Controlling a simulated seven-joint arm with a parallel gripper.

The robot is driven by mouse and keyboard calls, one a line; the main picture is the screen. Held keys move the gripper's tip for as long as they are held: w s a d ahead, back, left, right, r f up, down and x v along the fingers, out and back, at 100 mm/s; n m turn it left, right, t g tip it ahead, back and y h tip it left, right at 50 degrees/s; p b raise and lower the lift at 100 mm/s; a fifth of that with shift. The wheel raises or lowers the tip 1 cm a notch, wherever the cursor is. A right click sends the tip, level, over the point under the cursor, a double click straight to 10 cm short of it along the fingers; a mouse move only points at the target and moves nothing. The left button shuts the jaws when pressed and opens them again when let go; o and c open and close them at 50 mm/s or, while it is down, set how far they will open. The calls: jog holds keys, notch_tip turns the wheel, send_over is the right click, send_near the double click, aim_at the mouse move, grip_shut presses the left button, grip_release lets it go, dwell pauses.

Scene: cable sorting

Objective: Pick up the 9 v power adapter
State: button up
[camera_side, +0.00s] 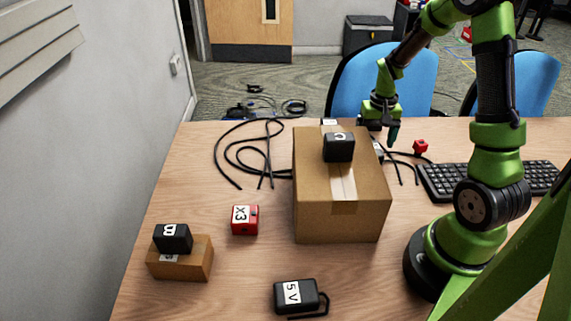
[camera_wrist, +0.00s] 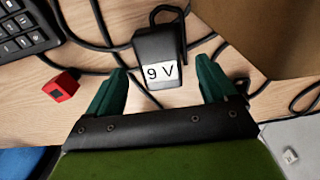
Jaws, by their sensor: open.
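The 9 V power adapter (camera_wrist: 158,50) is a black block with a white "9 V" label and a short looped cord at its top. In the wrist view it lies at the upper middle, just ahead of and between my fingertips, with black cables around it. In the side view it is mostly hidden behind the large cardboard box; a small part with a white label shows at the box's right edge. My gripper (camera_wrist: 162,82) has its two green fingers spread apart with nothing between the pads. In the side view my gripper (camera_side: 382,125) is above the table behind the box.
A large cardboard box (camera_side: 340,215) with a black block (camera_side: 339,147) on top stands close beside the adapter. Black cables (camera_side: 250,155), a red cube (camera_side: 420,146) and a keyboard (camera_side: 488,180) are nearby.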

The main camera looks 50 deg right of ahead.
notch_tip(320, 180, down, 4)
jog(key=shift+r, duration=0.25)
jog(key=c, duration=1.1)
